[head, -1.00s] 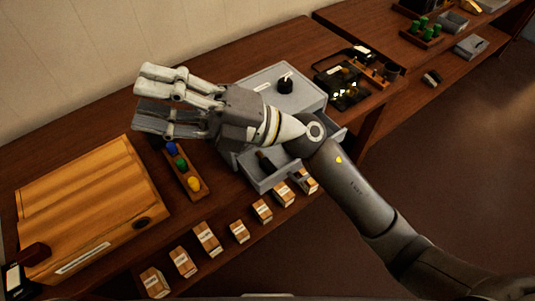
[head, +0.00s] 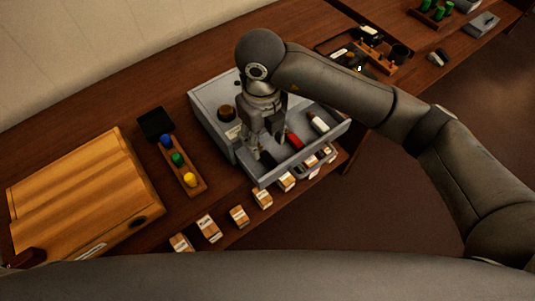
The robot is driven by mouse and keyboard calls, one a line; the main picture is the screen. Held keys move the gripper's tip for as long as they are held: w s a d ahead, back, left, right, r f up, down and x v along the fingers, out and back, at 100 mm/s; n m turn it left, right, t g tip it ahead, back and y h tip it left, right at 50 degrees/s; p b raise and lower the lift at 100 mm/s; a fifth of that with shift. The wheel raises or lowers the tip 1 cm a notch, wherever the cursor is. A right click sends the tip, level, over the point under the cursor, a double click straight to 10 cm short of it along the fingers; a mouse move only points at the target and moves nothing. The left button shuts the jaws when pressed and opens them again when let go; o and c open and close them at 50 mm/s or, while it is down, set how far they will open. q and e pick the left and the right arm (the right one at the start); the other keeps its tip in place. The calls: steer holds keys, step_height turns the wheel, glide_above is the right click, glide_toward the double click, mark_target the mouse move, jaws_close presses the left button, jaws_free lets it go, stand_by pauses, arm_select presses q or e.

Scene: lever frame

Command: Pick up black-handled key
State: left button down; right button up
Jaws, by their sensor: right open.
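My right gripper (head: 266,148) points down over the open drawer (head: 338,138) of the grey cabinet, its fingers apart. A dark item (head: 268,161), which looks like the black-handled key, lies in the drawer's left part, just by the fingertips. The fingers partly hide it, and I cannot tell whether they touch it. A red-handled item (head: 295,141) lies to the right of the gripper, and a white-handled item (head: 318,123) lies farther right in the drawer. My left gripper is not in view.
A row of small labelled boxes (head: 239,215) stands along the table edge in front of the drawer. Left are a wooden rack with blue, green and yellow pegs (head: 178,160), a black block (head: 155,122) and a wooden board (head: 80,190).

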mark_target(265, 154)
step_height(265, 154, down, 3)
steer(key=shift+r, duration=0.2)
steer(key=shift+w+f+p, duration=0.1)
steer(key=shift+f+p, duration=0.25)
steer(key=shift+p, duration=0.15)
steer(key=f, duration=0.1)
steer(key=f+p, duration=0.1)
steer(key=f, duration=0.1)
steer(key=shift+w+d+f, duration=0.15)
steer(key=shift+w+f, duration=0.05)
steer(key=shift+f, duration=0.5)
steer(key=shift+c, duration=0.2)
jaws_close()
